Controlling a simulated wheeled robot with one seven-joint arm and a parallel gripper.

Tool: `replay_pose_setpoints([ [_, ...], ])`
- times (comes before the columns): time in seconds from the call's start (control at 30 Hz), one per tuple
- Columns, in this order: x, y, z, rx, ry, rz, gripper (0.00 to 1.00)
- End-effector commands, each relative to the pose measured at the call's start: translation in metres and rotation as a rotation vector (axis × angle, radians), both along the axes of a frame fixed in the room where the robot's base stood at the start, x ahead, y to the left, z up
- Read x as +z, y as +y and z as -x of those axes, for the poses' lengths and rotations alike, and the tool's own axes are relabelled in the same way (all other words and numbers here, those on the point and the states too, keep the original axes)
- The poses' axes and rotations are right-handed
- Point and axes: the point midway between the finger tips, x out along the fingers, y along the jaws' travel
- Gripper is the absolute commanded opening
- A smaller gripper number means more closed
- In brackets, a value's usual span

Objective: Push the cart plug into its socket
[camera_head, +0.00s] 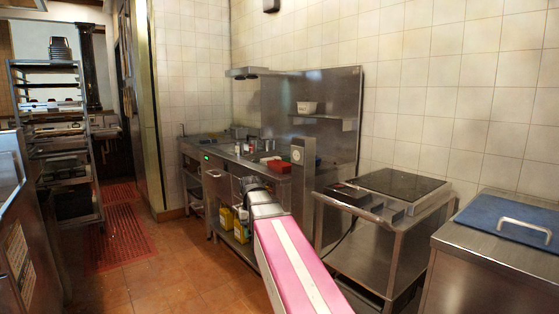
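A steel cart (388,240) with a black cooktop on it stands right of centre against the tiled wall. A dark cable (340,241) hangs at its left side; I cannot make out a plug on its end. My pink and white arm reaches up from the bottom. My gripper (250,184) is a small dark shape at its far end, in front of the counter and left of the cart. Its fingers are not clear.
A steel counter (228,157) with a sink and bottles runs along the back wall. A steel unit with a blue lid (508,218) stands at the right. A tall tray rack (58,140) stands at the left. The tiled floor (165,255) at left centre is clear.

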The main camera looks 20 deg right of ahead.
Motion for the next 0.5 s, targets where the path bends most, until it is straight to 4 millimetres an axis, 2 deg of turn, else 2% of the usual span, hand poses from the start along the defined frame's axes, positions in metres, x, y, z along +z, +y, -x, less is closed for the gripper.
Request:
replay_pose_setpoints([
  [0.27, 0.025, -0.055, -0.055, -0.361, -0.294, 0.071, 0.19],
  [0.5, 0.059, -0.095, -0.098, -0.654, -0.591, 0.249, 0.19],
])
